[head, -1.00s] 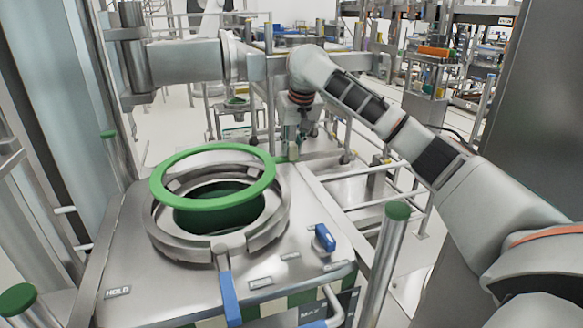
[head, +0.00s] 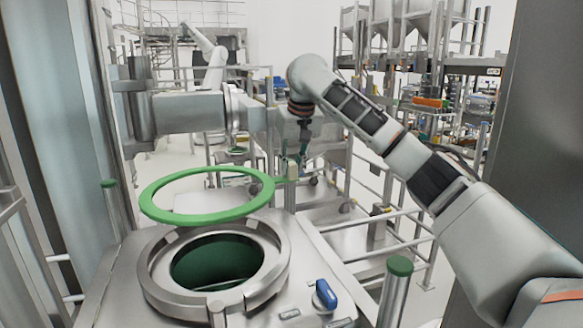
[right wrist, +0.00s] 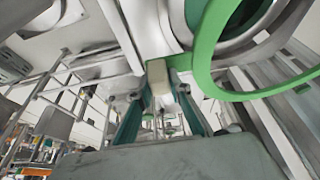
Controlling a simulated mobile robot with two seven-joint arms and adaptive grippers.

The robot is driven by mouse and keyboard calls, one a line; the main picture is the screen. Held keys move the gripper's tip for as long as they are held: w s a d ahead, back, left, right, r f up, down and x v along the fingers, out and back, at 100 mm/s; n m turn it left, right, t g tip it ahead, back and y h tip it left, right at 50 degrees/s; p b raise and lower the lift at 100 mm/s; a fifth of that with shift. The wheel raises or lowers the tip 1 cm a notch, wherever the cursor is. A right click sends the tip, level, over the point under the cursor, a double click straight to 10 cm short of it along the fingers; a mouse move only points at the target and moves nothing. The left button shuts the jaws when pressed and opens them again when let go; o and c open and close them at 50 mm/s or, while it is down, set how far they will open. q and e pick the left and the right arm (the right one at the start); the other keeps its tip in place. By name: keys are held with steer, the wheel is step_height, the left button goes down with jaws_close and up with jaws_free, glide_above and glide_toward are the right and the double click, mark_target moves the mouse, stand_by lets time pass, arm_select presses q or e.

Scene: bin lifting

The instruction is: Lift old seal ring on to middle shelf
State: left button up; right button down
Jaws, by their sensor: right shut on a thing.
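The seal ring (head: 195,217) is a flat green ring with a small tab. It hangs clear above the round metal port. My right gripper (head: 291,172) is shut on the tab at the ring's right side. In the right wrist view, the ring (right wrist: 203,68) curves across the upper right, and its tab lies between the tips of my right gripper (right wrist: 163,75). My left gripper is not in view. I cannot pick out the middle shelf.
The open round port (head: 155,283) sits on a steel bin top, with a blue-handled latch (head: 325,295) and a green-capped post (head: 399,266) nearby. A steel column (head: 143,100) with a horizontal arm stands behind. Racks (head: 440,70) are at the back right.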

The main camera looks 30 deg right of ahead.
steer(key=shift+r, duration=1.95)
steer(key=shift+f, duration=0.1)
